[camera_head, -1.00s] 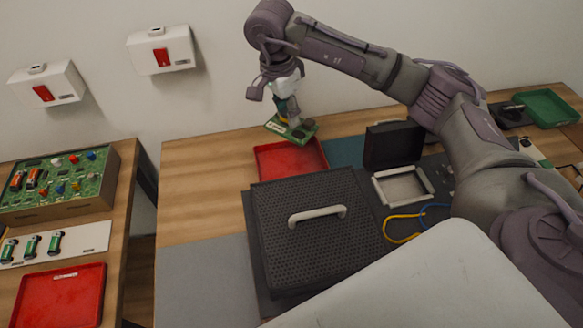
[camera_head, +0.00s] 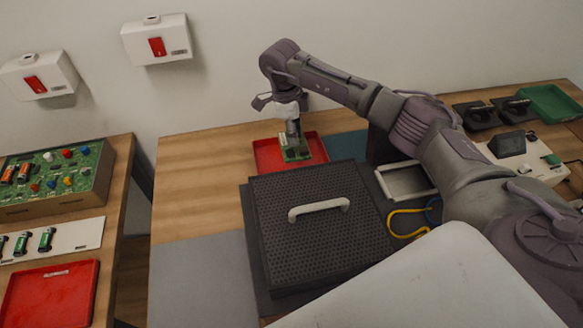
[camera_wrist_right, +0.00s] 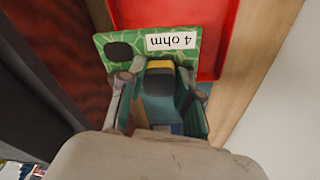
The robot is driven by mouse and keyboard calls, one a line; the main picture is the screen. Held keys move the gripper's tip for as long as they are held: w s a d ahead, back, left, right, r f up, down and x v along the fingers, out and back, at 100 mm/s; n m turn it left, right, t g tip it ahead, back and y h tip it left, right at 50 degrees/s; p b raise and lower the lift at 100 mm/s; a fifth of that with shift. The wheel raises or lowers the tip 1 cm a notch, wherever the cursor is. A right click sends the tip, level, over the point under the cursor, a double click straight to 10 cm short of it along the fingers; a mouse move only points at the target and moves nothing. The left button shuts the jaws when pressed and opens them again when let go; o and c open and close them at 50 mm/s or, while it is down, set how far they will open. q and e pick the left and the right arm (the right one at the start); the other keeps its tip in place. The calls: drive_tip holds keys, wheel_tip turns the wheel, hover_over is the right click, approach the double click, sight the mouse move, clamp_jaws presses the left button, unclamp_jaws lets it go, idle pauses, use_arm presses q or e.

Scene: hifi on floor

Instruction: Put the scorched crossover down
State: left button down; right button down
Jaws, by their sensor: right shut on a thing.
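The scorched crossover (camera_head: 297,154) is a small green board with a dark patch. In the right wrist view the board (camera_wrist_right: 137,38) shows a black spot and a "4 ohm" label. My right gripper (camera_head: 292,139) is shut on it, pointing down, and holds it over the red tray (camera_head: 265,154) at the back of the table. The tray also shows behind the board in the right wrist view (camera_wrist_right: 216,40). I cannot tell whether the board touches the tray floor. My left gripper is not in view.
A black perforated box (camera_head: 320,245) with a white handle stands in front of the red tray. A pale square frame (camera_head: 407,182) and yellow cable (camera_head: 402,226) lie to its right. A green tray (camera_head: 550,103) is at the far right. Bare wood (camera_head: 195,195) lies left of the box.

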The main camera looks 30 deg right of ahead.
sight(294, 150)
wheel_tip(294, 150, down, 6)
drive_tip(key=shift+f+p, duration=0.25)
drive_tip(key=shift+p, duration=0.3)
wheel_tip(294, 150, down, 4)
drive_tip(key=shift+f, duration=0.1)
drive_tip(key=shift+f, duration=0.1)
drive_tip(key=c, duration=0.8)
unclamp_jaws()
